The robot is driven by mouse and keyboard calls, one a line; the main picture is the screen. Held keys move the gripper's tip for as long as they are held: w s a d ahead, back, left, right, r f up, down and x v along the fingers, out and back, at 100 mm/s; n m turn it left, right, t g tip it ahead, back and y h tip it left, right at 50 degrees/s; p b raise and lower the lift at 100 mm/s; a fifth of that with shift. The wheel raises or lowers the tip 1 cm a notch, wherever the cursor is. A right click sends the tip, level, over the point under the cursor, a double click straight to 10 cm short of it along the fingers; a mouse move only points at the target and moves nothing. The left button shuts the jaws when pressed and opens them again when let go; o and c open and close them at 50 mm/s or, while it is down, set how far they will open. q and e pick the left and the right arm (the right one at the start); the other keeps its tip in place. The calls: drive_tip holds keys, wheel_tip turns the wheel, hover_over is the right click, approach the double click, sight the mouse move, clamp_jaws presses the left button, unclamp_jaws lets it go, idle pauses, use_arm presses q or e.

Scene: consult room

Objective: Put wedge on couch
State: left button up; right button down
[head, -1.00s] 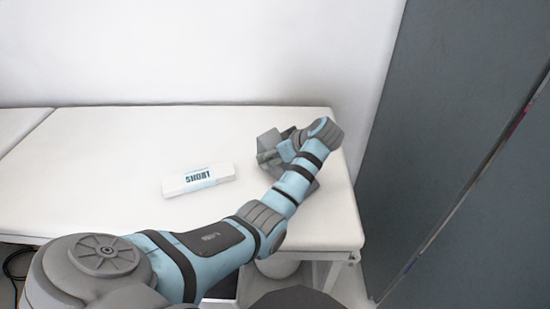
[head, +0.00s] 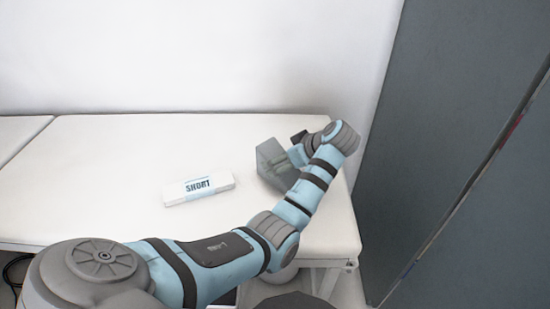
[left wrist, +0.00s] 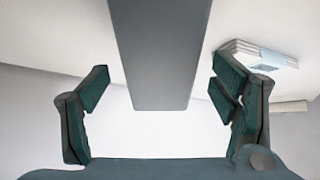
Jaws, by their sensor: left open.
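A grey wedge (head: 272,163) stands on the white couch (head: 110,180), near its right end. My arm hides part of the wedge in the head view. My left gripper (head: 295,152) is just to the right of the wedge and partly hidden by its own wrist. In the left wrist view, the open fingers of the gripper (left wrist: 162,105) stand wide apart. The grey wedge (left wrist: 160,50) shows as a long block between them, with clear gaps on both sides. My right gripper is not in view.
A white box with a pale blue label (head: 198,188) lies on the couch left of the wedge; it also shows in the left wrist view (left wrist: 258,56). A dark grey panel (head: 450,150) stands right of the couch. The couch's left part is clear.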

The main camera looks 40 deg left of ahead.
use_arm(q)
drive_tip(key=p+v, duration=0.1)
drive_tip(key=v, duration=0.5)
drive_tip(key=shift+r, duration=0.15)
drive_tip(key=shift+d+r, duration=0.1)
drive_tip(key=shift+d, duration=0.1)
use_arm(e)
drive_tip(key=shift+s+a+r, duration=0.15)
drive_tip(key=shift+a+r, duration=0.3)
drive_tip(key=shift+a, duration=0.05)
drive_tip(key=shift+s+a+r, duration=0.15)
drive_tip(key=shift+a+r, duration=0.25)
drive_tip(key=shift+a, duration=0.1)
